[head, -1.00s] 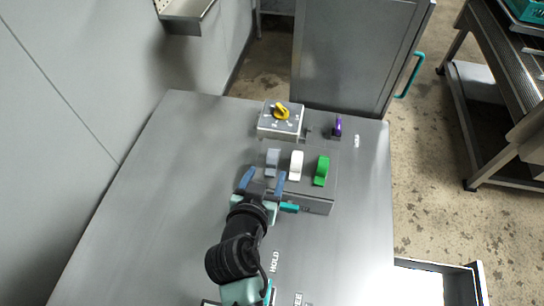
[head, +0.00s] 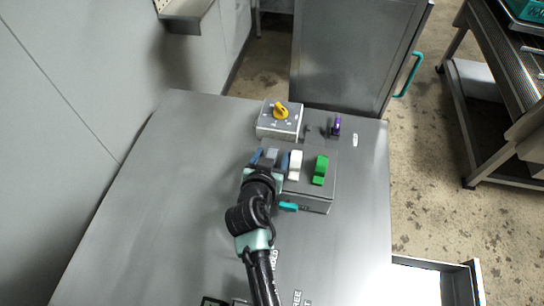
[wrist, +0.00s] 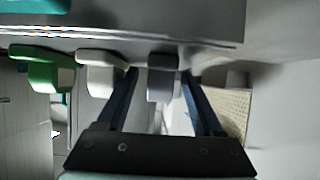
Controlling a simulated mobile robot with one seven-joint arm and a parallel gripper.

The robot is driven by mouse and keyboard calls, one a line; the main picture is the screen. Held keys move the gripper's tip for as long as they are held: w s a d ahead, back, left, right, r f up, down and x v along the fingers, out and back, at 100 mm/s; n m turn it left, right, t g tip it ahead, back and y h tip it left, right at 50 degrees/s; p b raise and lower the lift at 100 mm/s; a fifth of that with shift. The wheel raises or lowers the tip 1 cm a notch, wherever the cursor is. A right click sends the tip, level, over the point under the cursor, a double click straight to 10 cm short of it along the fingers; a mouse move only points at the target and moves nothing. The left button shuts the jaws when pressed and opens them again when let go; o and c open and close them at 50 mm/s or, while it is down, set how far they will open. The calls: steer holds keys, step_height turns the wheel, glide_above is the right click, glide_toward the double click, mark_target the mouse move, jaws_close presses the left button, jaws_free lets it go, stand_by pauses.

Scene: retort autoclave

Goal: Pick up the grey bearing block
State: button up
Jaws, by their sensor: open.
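The grey bearing block (head: 271,153) stands at the left of a row of three blocks on a grey box (head: 322,195), partly hidden by my gripper in the head view. In the wrist view the grey block (wrist: 162,85) lies between my two blue fingers. My gripper (head: 270,159) is open, with one finger on each side of the block. In the wrist view my gripper (wrist: 159,76) shows gaps between the fingers and the block, the left one narrow. Contact cannot be told for certain.
A white block (head: 295,166) stands close beside my right finger, with a green block (head: 320,170) beyond it. Behind are a box with a yellow knob (head: 281,110) and a purple part (head: 336,126). The left of the metal table (head: 165,185) is clear.

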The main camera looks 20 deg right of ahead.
jaws_close()
stand_by(0.4)
